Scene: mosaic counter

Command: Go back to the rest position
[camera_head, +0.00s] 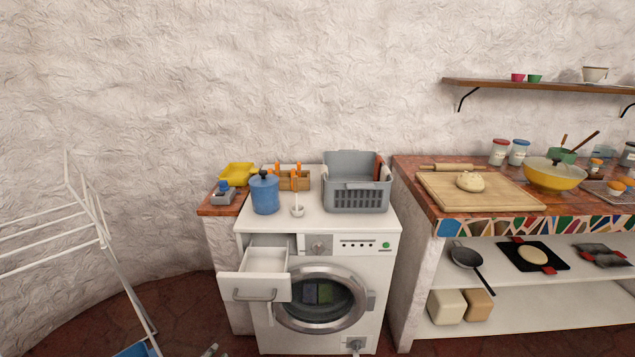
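Neither of my grippers can be made out in the head view. A small grey piece (210,350) shows at the bottom edge, too cut off to tell what it is. A white washing machine (385,262) stands ahead with its detergent drawer (262,285) pulled out. Its round door (322,298) looks shut, with dark and green cloth behind the glass. On its top stand a blue lidded canister (265,193), a white scoop or ladle (297,209), a wooden box with orange-handled things (293,181) and a grey basket (356,197).
A white drying rack (100,235) stands at the left. A yellow tray (237,173) sits on the ledge beside the washer. A wall shelf (550,87) hangs above.

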